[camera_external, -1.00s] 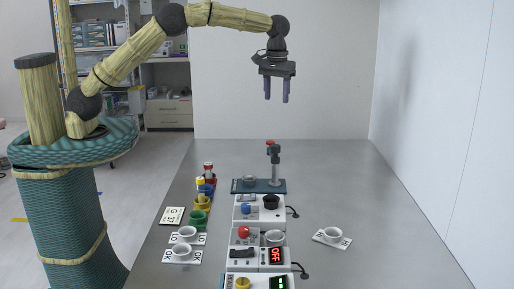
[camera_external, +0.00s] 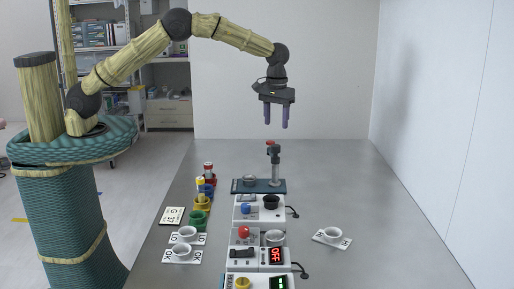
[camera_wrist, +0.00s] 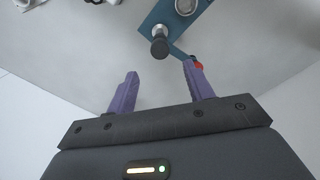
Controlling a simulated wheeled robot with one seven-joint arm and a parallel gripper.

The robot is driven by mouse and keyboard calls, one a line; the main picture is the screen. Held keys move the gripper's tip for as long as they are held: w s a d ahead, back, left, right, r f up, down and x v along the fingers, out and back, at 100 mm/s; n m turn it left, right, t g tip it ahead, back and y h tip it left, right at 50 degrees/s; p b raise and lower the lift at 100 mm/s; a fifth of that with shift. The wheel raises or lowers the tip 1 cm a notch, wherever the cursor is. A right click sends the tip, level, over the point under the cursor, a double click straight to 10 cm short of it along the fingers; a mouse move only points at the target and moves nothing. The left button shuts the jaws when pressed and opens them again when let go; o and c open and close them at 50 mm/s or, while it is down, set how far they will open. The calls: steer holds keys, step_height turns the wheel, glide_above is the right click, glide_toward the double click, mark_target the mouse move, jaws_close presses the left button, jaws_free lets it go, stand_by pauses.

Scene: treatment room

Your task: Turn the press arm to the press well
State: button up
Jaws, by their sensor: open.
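The press stands at the far end of the row of devices on a blue base plate (camera_external: 262,186). Its grey post (camera_external: 276,165) is upright at the plate's right side, and the press arm with its red knob (camera_external: 269,143) is at the top. The press well (camera_external: 249,181) is a round metal cup on the plate's left side. In the wrist view the post top (camera_wrist: 160,47), the well (camera_wrist: 186,6) and the red knob (camera_wrist: 197,65) show beyond the fingers. My gripper (camera_external: 276,126) is open and empty, just above the press arm, not visibly touching it.
White devices with buttons and displays (camera_external: 270,256) line up toward the front. Coloured cups (camera_external: 200,202) stand to their left. The table right of the press (camera_external: 340,180) is clear; a white wall bounds the right.

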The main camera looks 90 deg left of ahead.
mark_target(276, 145)
step_height(276, 145, down, 9)
steer(key=shift+r+p, duration=0.1)
steer(key=shift+p, duration=0.65)
jaws_close()
